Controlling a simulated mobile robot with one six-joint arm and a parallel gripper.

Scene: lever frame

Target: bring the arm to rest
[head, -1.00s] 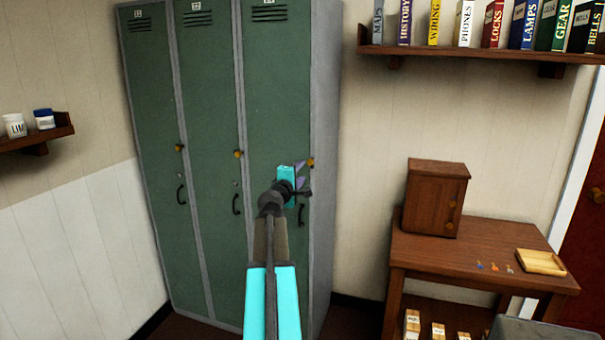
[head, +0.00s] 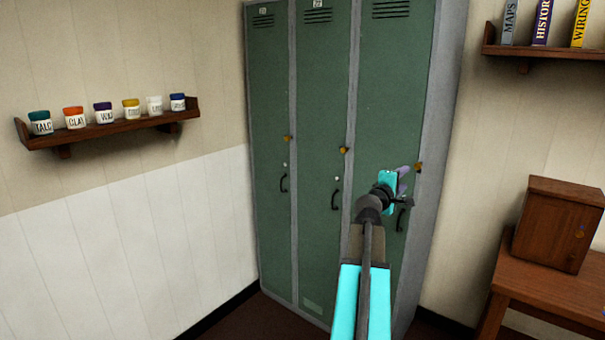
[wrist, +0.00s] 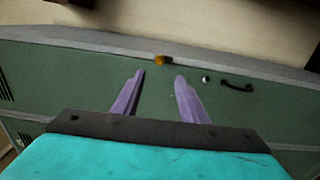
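My arm reaches up from the bottom of the head view in front of the green lockers (head: 320,120). My gripper (head: 406,176) is at its end, in front of the right-hand locker door, left of that door's brass knob (head: 418,167) and above its dark handle (head: 400,220). In the wrist view, the two purple fingers of my gripper (wrist: 159,76) stand apart with nothing between them. A brass knob (wrist: 163,60) shows just beyond the fingertips, and a dark handle (wrist: 237,87) lies to their right. I cannot tell the exact gap to the door.
A wall shelf (head: 110,130) with several labelled jars is at left. A wooden table (head: 550,285) with a small cabinet (head: 556,225) stands at right. A bookshelf (head: 545,52) hangs above it. The locker doors look closed.

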